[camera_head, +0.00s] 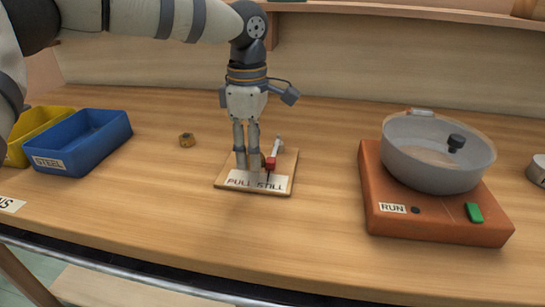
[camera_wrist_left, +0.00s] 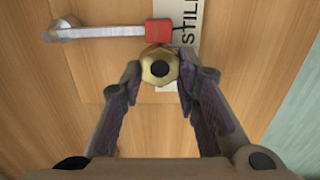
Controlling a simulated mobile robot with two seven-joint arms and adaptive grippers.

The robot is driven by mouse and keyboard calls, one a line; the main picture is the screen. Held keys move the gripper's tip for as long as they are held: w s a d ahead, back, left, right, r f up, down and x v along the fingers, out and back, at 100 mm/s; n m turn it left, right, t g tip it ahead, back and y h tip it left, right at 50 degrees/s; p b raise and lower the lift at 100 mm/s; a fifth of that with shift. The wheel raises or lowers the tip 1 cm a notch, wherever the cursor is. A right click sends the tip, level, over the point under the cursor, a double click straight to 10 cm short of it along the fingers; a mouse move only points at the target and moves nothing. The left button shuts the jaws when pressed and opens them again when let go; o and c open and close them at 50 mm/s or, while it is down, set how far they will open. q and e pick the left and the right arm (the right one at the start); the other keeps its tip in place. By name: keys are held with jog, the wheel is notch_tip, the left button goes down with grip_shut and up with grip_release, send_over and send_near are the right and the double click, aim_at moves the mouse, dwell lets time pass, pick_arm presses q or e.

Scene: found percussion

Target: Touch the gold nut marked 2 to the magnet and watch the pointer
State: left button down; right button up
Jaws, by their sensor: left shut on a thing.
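My left gripper (camera_head: 247,162) points down over a small wooden board (camera_head: 225,181) with a label reading PULL and STILL (camera_head: 257,182). In the left wrist view, its fingers (camera_wrist_left: 160,80) are shut on a gold nut (camera_wrist_left: 158,67) with a dark hole. No number can be read on the nut. The red block (camera_wrist_left: 158,31), seemingly the magnet, is on the end of a grey bar. The nut is right at the block; they look in contact or nearly so. A thin dark pointer (camera_head: 268,177) lies near the label, partly hidden. My right gripper is not in view.
Another brownish nut (camera_head: 187,140) lies left of the board. A blue bin (camera_head: 95,145) labelled STEEL and a yellow bin (camera_head: 30,122) stand at the left. Bare table lies between.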

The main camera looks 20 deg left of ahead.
pick_arm(q)
jog(key=shift+s+a+r+p, duration=0.1)
jog(key=shift+s+a+p, duration=0.1)
jog(key=shift+a, duration=0.55)
jog(key=shift+s+a+p, duration=0.1)
jog(key=shift+s+a, duration=0.05)
jog(key=shift+a, duration=0.8)
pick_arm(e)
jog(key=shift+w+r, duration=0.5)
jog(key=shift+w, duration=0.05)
pick_arm(q)
jog(key=shift+s+a, duration=0.2)
jog(key=shift+a, duration=0.4)
jog(key=shift+s+a, duration=0.15)
jog(key=shift+a, duration=0.4)
jog(key=shift+s+a, duration=0.15)
jog(key=shift+a, duration=0.5)
jog(key=shift+s+a, duration=0.15)
jog(key=shift+a, duration=0.45)
notch_tip(320, 180, up, 8)
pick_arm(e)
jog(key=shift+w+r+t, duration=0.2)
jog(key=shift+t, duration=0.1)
